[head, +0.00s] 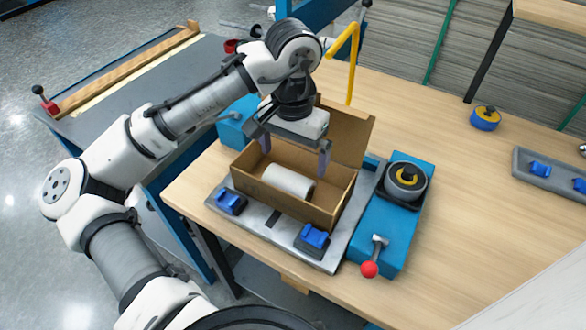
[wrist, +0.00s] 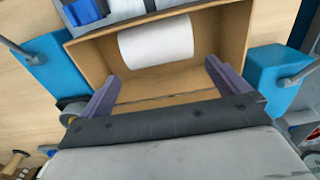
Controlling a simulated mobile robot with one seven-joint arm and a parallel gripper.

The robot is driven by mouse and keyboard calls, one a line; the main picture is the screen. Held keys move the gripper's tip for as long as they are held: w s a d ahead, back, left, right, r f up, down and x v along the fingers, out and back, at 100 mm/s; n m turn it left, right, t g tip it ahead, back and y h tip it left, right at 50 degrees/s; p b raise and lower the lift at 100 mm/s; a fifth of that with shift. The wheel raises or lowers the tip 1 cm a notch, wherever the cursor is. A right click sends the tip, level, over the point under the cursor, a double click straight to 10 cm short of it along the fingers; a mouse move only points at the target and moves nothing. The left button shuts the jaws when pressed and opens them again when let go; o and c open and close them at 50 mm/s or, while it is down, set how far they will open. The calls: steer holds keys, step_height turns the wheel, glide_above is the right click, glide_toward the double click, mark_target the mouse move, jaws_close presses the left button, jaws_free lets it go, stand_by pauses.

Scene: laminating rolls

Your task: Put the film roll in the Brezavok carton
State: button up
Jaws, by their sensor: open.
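The white film roll (head: 288,182) lies on its side inside the open brown carton (head: 323,213). In the wrist view the roll (wrist: 156,48) rests near one long wall of the carton (wrist: 222,60). I cannot read a name on the carton. My gripper (head: 295,158) is above the carton's opening, with its fingers spread wide. In the wrist view my gripper (wrist: 160,85) is open and empty, and the roll is apart from both purple fingers.
The carton sits on a grey plate (head: 330,262) with blue clamps (head: 314,237) in front. A blue unit (head: 390,225) with a red-knobbed lever stands at its right. A yellow bent bar (head: 354,60) rises behind.

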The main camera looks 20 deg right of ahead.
mark_target(293, 172)
step_height(293, 172, up, 5)
steer(key=shift+r, duration=0.1)
stand_by(1.2)
